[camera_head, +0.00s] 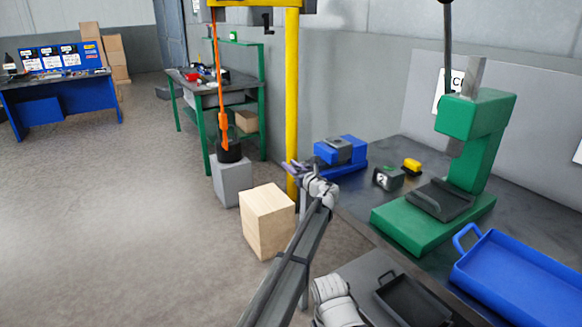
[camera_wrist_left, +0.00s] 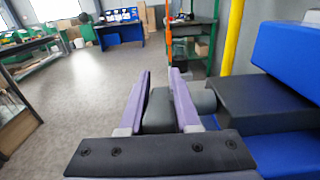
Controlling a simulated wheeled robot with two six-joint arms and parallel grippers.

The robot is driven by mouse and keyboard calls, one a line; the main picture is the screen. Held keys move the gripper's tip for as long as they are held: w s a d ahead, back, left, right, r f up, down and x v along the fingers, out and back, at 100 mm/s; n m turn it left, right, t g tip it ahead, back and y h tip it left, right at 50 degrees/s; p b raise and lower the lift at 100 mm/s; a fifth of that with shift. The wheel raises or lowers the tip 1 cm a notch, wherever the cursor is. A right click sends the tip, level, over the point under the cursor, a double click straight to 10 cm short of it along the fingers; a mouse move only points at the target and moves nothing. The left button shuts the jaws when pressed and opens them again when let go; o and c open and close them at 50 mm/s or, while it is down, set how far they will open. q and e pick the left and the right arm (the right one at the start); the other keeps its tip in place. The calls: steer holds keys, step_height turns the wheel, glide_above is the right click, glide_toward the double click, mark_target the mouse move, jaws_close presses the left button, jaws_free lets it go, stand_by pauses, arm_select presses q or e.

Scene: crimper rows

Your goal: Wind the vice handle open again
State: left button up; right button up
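The blue vice (camera_head: 345,163) with its dark grey jaws stands at the left end of the dark bench. In the left wrist view its blue and dark body (camera_wrist_left: 285,110) fills the right side, with a grey round screw end (camera_wrist_left: 203,98) towards the fingers. My left gripper (camera_head: 291,169) is at the vice's left end. In the left wrist view the lavender fingers of my left gripper (camera_wrist_left: 159,88) lie on either side of a dark grey bar, the vice handle (camera_wrist_left: 159,110), which fills the gap between them. My right gripper is not in view.
On the bench (camera_head: 355,205) are a small dark-green and yellow item (camera_head: 395,175), a green press (camera_head: 470,165) and a blue tray (camera_head: 515,280). A wooden box (camera_head: 268,222) and a yellow post (camera_head: 291,90) stand just left of the vice.

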arm_select(q)
jaws_close()
steer(key=shift+r+p, duration=0.15)
steer(key=shift+p, duration=0.4)
steer(key=g+h+p, duration=0.1)
steer(key=g+p, duration=0.1)
steer(key=p, duration=0.1)
steer(key=f+g+h+p, duration=0.1)
steer(key=g+h+p, duration=0.1)
steer(key=p, duration=0.2)
steer(key=shift+s+d+f+g+h+p, duration=0.1)
steer(key=shift+f+g+h+p, duration=0.4)
steer(key=shift+p, duration=0.6)
steer(key=shift+g+p, duration=0.3)
steer(key=shift+g, duration=0.1)
steer(key=shift+f, duration=0.1)
